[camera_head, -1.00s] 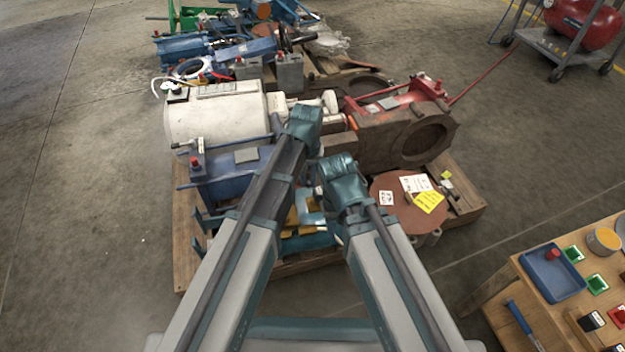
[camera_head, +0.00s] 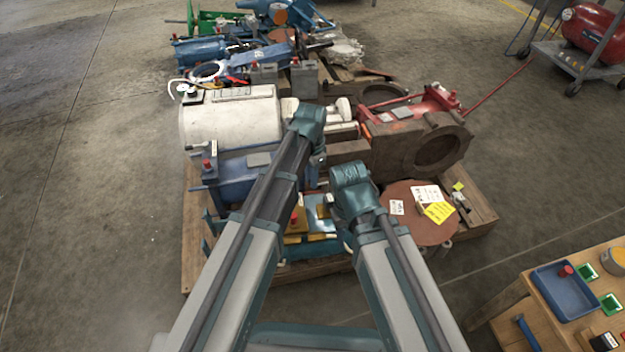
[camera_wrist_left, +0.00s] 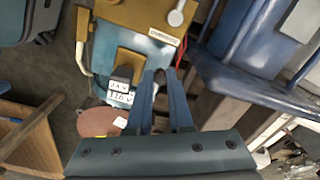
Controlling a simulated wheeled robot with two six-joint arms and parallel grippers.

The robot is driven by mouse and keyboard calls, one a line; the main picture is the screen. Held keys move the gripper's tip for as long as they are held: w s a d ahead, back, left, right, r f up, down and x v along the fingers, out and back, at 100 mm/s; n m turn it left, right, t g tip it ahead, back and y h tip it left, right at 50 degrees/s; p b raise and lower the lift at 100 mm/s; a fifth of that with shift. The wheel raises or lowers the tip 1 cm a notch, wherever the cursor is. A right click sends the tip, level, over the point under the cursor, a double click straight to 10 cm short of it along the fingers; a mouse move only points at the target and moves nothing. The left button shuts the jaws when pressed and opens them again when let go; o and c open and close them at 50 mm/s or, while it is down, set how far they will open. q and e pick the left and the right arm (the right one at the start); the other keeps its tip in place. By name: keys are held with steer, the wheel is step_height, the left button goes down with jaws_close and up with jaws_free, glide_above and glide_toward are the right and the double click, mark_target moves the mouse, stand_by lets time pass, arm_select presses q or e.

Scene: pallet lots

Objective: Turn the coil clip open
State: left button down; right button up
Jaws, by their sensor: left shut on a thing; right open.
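In the left wrist view, my left gripper (camera_wrist_left: 160,76) has its two blue-grey fingers reaching up to a teal and tan machine. It is shut on a small dark part, apparently the coil clip, mostly hidden between the fingertips. Beside the fingers is a dark coil block (camera_wrist_left: 123,72) with white 24 V and 110 V labels (camera_wrist_left: 118,88). In the head view, the teal and tan machine (camera_head: 318,213) lies between my arms, partly covered. My left wrist is above and left of my right wrist. My right gripper (camera_head: 344,236) is open, its fingers mostly hidden.
A white motor (camera_head: 230,122), a blue machine (camera_head: 235,180), a brown and red housing (camera_head: 400,150) and a round rusty flange (camera_head: 405,225) crowd the wooden pallet (camera_head: 193,260). A work table (camera_head: 500,320) with a blue tray (camera_head: 566,292) stands at right. Floor at left is clear.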

arm_select(q)
steer(key=shift+w+m, duration=0.25)
steer(key=shift+m, duration=0.25)
steer(key=c, duration=0.8)
jaws_free()
steer(key=shift+r, duration=0.1)
step_height(320, 180, up, 14)
steer(key=p, duration=1.3)
steer(key=shift+f+p, duration=0.2)
steer(key=shift+p, duration=0.2)
steer(key=s+a+n+y, duration=0.1)
steer(key=s+n, duration=0.6)
steer(key=s, duration=1.3)
steer(key=r+p, duration=3.1)
steer(key=shift+w+d, duration=0.15)
steer(key=shift+w, duration=0.05)
